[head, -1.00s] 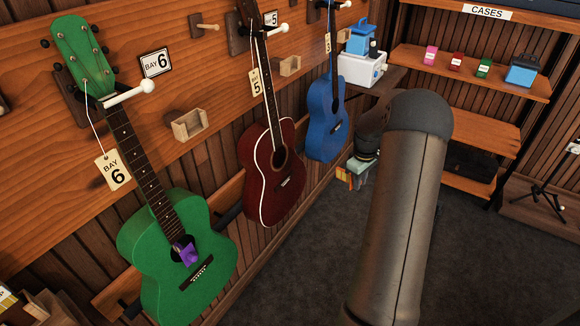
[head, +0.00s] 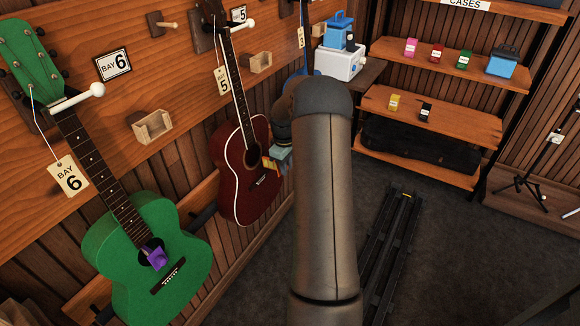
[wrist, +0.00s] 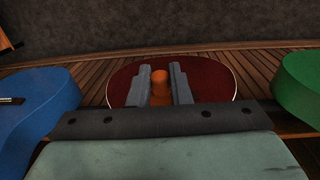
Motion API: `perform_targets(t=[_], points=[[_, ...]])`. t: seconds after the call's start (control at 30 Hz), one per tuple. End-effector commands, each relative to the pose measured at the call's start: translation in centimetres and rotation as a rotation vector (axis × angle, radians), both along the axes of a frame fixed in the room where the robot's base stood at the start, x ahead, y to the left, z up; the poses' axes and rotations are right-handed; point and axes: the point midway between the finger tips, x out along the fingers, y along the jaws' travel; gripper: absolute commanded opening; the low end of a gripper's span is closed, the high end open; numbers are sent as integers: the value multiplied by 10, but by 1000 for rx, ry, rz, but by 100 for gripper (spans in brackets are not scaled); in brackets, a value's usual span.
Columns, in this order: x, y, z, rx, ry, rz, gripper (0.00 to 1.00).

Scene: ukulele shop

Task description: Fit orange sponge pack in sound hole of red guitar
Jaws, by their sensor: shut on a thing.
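The red guitar (head: 232,168) hangs on the wall under the Bay 5 tag, its dark sound hole (head: 251,158) facing out. My gripper (head: 267,164) is just right of the hole in the head view, close to the guitar's front. In the wrist view my gripper (wrist: 161,88) is shut on the orange sponge pack (wrist: 160,76), which stands between the two grey fingers. The red body of the guitar (wrist: 215,85) lies behind the pack there. I cannot tell whether the pack touches the guitar or is in the hole; the fingers hide part of it.
The green guitar (head: 120,265), with a purple pack (head: 156,258) at its sound hole, hangs to the left. The blue guitar (head: 297,84) is mostly hidden behind my arm; it shows in the wrist view (wrist: 40,105). Shelves (head: 440,118) with small packs stand at the back right.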

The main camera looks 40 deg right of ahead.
Motion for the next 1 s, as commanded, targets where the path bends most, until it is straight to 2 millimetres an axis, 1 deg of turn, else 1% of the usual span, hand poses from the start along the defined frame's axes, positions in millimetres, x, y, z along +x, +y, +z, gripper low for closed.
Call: perform_targets(t=[1.0], points=[[48, 17, -8, 0, -1, 1, 0]])
